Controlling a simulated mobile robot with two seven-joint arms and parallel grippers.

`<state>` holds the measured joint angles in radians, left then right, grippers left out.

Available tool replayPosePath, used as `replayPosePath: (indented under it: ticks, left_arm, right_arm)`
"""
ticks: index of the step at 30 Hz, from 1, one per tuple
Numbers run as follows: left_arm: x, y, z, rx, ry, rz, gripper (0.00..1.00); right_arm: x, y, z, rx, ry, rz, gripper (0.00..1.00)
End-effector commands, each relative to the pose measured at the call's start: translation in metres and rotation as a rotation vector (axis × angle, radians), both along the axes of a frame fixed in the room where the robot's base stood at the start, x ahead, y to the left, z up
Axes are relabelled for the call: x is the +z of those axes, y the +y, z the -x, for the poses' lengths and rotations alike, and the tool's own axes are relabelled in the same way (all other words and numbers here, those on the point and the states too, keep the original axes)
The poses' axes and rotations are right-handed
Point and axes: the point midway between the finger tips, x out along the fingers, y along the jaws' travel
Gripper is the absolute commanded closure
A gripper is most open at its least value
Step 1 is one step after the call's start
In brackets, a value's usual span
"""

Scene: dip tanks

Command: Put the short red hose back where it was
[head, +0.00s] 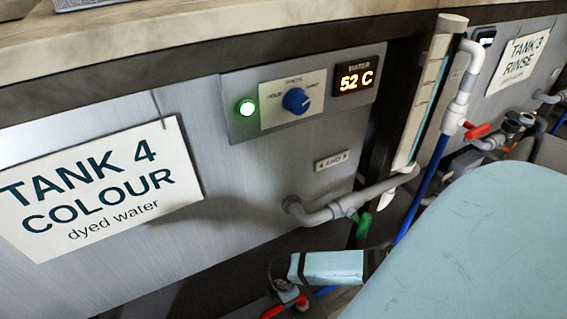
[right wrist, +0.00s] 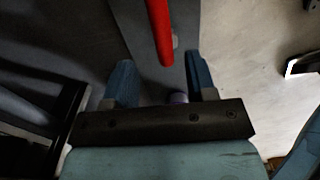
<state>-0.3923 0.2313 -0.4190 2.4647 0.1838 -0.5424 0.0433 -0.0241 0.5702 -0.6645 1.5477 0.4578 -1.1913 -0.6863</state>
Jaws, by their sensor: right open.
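In the right wrist view a straight red bar (right wrist: 159,25), likely the short red hose, comes in from the top edge. Its lower end is near the space between the fingertips of my right gripper (right wrist: 159,60). The gripper is open, with a blue finger on each side, and does not grip the red piece. In the head view a small red piece (head: 285,306) shows at the bottom edge, below my right wrist; I cannot tell whether it is the hose or a valve handle. My left gripper is not in view.
The tank 4 panel (head: 240,205) carries a knob (head: 296,101) and a display (head: 359,80). A grey pipe (head: 322,214) with a green valve handle (head: 362,224) sticks out close to my wrist. A blue hose (head: 421,197) and a red valve handle (head: 478,131) are to the right.

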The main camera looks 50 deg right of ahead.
Motion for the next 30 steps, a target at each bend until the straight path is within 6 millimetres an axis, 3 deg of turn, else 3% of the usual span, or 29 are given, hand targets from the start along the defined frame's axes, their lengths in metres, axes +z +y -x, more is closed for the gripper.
replayPosePath:
  ticks: [1, 7, 27, 30]
  left_arm:
    - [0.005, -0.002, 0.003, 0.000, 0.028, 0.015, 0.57]
    - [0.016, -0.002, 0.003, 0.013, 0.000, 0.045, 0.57]
    - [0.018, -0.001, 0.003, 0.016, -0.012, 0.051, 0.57]
    - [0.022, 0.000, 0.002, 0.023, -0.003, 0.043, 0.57]
  right_arm:
    - [0.015, 0.000, 0.000, 0.001, 0.000, 0.000, 0.49]
    - [0.036, 0.000, 0.000, 0.002, 0.000, 0.001, 0.49]
    - [0.040, 0.000, 0.000, 0.001, 0.001, 0.000, 0.49]
    - [0.050, 0.000, 0.000, 0.001, 0.000, 0.000, 0.49]
